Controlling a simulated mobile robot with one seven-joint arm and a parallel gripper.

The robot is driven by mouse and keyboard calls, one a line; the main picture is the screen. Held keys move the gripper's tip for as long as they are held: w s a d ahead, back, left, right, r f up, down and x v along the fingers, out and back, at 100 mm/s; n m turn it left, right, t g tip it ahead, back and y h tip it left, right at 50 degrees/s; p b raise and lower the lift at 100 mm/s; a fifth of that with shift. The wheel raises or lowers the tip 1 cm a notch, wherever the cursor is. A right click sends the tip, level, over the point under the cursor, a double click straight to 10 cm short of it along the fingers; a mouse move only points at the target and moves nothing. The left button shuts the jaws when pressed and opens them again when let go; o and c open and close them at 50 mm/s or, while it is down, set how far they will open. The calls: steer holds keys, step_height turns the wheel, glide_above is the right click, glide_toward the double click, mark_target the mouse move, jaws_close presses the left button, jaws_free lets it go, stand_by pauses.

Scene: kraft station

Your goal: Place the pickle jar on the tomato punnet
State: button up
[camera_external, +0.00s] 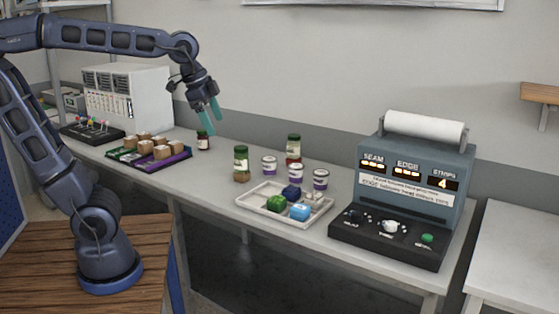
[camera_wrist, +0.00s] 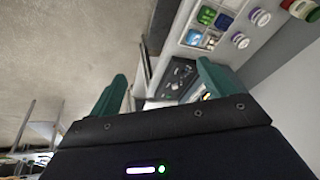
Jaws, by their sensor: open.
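A jar with a green lid and greenish-brown contents (camera_external: 241,164) stands upright mid-counter and looks like the pickle jar. A second green-lidded jar (camera_external: 293,149) with reddish contents stands behind it to the right. I cannot make out a tomato punnet in either view. My gripper (camera_external: 210,125) is open and empty, its teal fingers pointing down above the counter close to the small dark jar in the picture. Both fingers also show in the wrist view (camera_wrist: 162,88), with nothing between them held.
A pale tray (camera_external: 250,202) holds green and blue items. Several purple-lidded white tubs (camera_external: 269,166) stand behind it. A machine with displays (camera_external: 410,190) is at right. Green and purple trays (camera_external: 183,157) of brown boxes are at left.

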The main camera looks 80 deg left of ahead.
steer(key=s+d+f+n, duration=0.3)
steer(key=s+f, duration=0.5)
steer(key=s, duration=0.3)
steer(key=shift+s+d+t+h, duration=0.15)
steer(key=shift+d+t+h, duration=0.2)
steer(key=shift+d, duration=0.2)
stand_by(0.4)
